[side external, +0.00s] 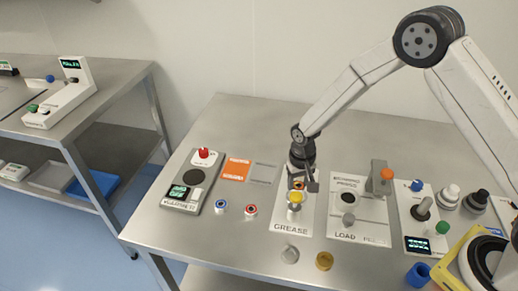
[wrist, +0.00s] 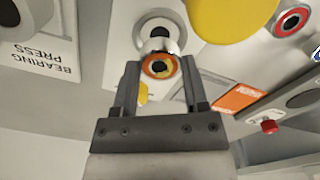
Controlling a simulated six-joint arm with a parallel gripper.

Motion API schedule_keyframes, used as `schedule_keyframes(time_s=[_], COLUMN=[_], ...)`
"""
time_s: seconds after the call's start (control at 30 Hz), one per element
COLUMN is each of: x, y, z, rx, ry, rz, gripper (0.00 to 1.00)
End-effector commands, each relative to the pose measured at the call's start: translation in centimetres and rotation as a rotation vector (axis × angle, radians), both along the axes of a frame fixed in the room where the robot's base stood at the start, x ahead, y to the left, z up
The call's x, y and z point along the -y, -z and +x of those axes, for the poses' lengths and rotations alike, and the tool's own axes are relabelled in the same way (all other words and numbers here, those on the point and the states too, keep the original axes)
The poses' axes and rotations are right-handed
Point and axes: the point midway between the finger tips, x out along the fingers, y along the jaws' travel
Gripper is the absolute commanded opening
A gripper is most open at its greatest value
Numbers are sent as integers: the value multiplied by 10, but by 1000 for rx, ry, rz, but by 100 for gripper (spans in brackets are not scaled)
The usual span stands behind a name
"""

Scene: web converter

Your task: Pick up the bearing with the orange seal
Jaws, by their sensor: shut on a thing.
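The bearing with the orange seal (wrist: 149,74) sits between the fingertips of my gripper (wrist: 160,72) in the wrist view, with a finger on each side. A yellow patch shows inside its ring. In the side view my gripper (side external: 301,187) is low over the grease panel (side external: 291,228), shut on the bearing, whose orange ring (side external: 298,185) is partly hidden by the fingers. Whether the bearing touches the panel cannot be told. A blue-sealed bearing (side external: 221,207) and a red-sealed bearing (side external: 251,210) stand on the table to the left.
A yellow-topped part (side external: 295,197) of the grease station stands close in front of my gripper. The bearing press (side external: 379,178) rises to the right. A silver cap (side external: 289,254) and a yellow cap (side external: 325,261) lie at the front. The table behind is clear.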

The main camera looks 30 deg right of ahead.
Motion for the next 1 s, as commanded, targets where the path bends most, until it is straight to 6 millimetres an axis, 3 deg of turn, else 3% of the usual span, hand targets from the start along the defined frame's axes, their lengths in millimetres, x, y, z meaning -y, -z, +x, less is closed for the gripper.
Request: schedule_keyframes(time_s=[0.5,1.0], x=[0,0], y=[-22,-26], z=[1,0], rx=[2,1], ry=[0,0], rz=[0,1], gripper=[0,0])
